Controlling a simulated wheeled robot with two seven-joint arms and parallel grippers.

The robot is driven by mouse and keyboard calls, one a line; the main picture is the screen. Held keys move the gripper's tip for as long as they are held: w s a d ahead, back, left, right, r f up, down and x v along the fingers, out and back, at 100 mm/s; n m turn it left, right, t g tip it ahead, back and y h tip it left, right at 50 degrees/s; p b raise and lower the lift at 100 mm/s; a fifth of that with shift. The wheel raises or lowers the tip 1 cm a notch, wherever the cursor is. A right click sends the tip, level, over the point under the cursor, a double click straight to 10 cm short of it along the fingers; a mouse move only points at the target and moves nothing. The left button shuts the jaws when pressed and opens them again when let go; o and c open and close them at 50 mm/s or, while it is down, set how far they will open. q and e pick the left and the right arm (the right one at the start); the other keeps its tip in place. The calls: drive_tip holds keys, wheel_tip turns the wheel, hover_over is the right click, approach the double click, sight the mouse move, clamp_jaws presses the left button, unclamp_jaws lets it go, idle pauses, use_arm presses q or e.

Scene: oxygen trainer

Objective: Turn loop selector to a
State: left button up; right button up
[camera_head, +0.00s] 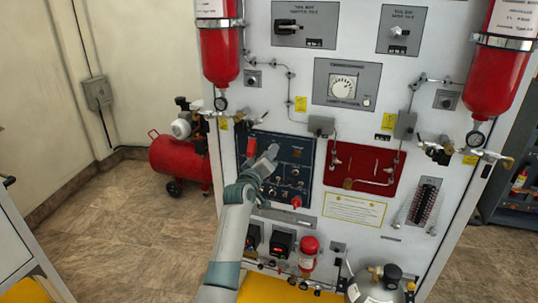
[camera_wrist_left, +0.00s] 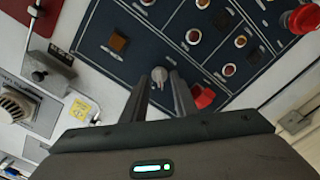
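A small grey knob (camera_wrist_left: 159,74), which looks like the loop selector, sits on the dark blue control panel (camera_wrist_left: 205,62). In the left wrist view it shows between the tips of my left gripper (camera_wrist_left: 160,82). The two fingers are apart, with a gap on each side of the knob. I cannot tell how far the tips are from the panel face. In the head view my left gripper (camera_head: 268,158) is in front of the upper middle of the blue panel (camera_head: 290,147) and hides the knob. My right gripper is not in view.
A red switch cover (camera_wrist_left: 203,97) is close beside the right finger. Small coloured indicators and a red emergency button (camera_wrist_left: 303,18) are on the same panel; the button also shows in the head view (camera_head: 296,202). A red recessed panel (camera_head: 370,160) is to the right.

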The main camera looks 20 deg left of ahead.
use_arm(q)
drive_tip(key=shift+s, duration=0.1)
drive_tip(key=s+b, duration=0.4)
drive_tip(key=s, duration=1.3)
drive_tip(key=shift+a, duration=0.3)
drive_tip(key=shift+s, duration=0.1)
